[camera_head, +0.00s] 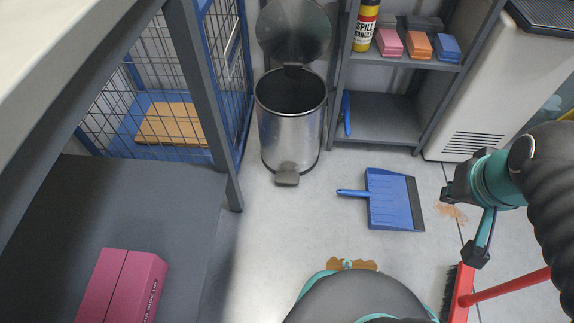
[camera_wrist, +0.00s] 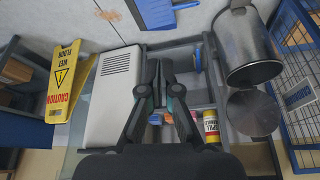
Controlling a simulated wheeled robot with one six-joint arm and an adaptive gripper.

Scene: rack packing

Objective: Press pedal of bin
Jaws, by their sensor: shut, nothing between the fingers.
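The bin (camera_head: 290,112) is a silver metal pedal bin standing upright on the floor in the head view. Its round lid (camera_head: 294,32) is raised behind it, and the dark inside shows. The grey pedal (camera_head: 287,178) sticks out low at its front, with nothing on it. In the wrist view, the bin (camera_wrist: 243,45) and its open lid (camera_wrist: 252,113) are at the right. My gripper (camera_wrist: 164,68) is shut and empty, apart from the bin and to its left in that view. My arm is at the right side of the head view.
A blue dustpan (camera_head: 392,200) lies right of the bin, with a red broom (camera_head: 459,295) nearer me. A grey shelf (camera_head: 385,115) stands right of the bin, a wire cage (camera_head: 230,75) left. A pink box (camera_head: 122,285) lies front left. Floor before the pedal is clear.

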